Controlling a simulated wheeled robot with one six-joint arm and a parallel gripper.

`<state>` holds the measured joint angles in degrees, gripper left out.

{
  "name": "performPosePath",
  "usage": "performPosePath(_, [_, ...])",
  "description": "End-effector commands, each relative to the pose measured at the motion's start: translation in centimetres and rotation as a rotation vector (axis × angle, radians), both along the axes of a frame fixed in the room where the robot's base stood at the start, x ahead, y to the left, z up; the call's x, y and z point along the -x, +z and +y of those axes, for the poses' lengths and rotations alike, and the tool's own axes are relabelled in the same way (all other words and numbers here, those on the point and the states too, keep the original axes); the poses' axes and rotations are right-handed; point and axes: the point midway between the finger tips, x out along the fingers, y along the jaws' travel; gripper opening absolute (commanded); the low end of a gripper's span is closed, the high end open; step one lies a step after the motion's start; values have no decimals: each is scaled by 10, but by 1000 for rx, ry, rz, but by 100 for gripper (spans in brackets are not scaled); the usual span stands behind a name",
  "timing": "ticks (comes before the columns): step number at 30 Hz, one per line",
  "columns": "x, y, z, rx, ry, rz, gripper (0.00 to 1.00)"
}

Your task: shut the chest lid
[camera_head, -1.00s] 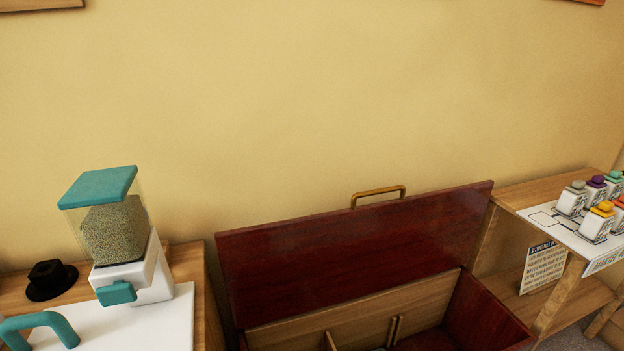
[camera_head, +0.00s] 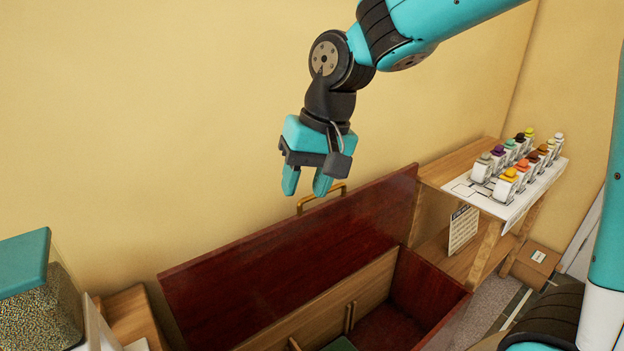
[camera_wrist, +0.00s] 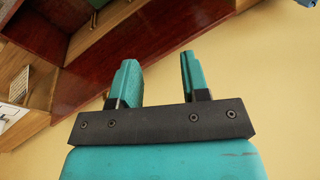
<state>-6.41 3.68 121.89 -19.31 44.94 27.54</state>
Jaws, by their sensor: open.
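The chest (camera_head: 436,293) is dark red wood with lighter wooden dividers inside. Its lid (camera_head: 290,255) stands raised, close to the yellow wall. A brass handle (camera_head: 322,199) sits on the lid's top edge. My gripper (camera_head: 306,192) is open and empty, and its fingers point down in the head view. In that view the fingertips appear just above and left of the handle, partly in front of it; I cannot tell the depth gap. In the wrist view my gripper (camera_wrist: 157,75) shows two teal fingers apart, with the red wood of the chest (camera_wrist: 110,55) beyond them.
A wooden shelf (camera_head: 462,165) with several colour-capped bottles (camera_head: 508,183) on a white board stands right of the chest. A sign (camera_head: 462,228) hangs at its side. A dispenser with a teal lid (camera_head: 22,262) is at lower left. A cardboard box (camera_head: 537,262) sits at the right.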

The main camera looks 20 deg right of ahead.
Motion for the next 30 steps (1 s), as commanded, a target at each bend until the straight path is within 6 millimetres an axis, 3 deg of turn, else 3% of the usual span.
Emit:
performPosePath(1, [-43, 10, -18, 11, -171, 29, 42])
performPosePath(3, [-93, 10, -46, 22, -410, 57, 42])
performPosePath(6, [-151, 3, -88, 26, -723, 88, 42])
performPosePath(10, [-197, -11, -136, 21, -1033, 111, 42])
performPosePath(13, [-216, -20, -160, 14, -1178, 118, 42])
performPosePath(16, [-223, -27, -171, 10, -1248, 123, 42])
performPosePath(23, [-229, -57, -173, 12, -1264, 126, 42])
performPosePath(30, [-238, -110, -171, 12, -1262, 127, 42])
